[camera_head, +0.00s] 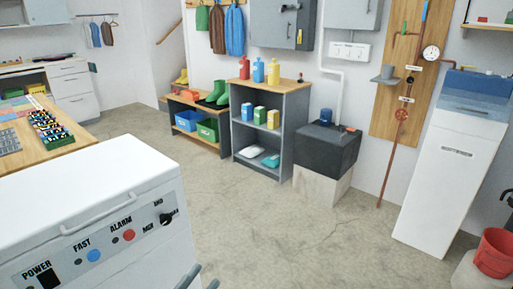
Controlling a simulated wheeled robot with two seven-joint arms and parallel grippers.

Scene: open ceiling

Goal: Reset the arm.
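My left gripper (201,281) shows only as two grey-blue fingertips at the bottom edge, just right of the white machine (110,205). The tips stand apart with bare floor between them, and nothing shows held there. The rest of this gripper and its arm are below the picture. My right gripper is not in view.
The white machine with a handle and a POWER, FAST and ALARM panel fills the lower left. A wooden table (75,150) stands behind it. A grey shelf (285,130), a dark box on a pale block (325,148) and a white cabinet (455,175) line the wall. The middle floor is clear.

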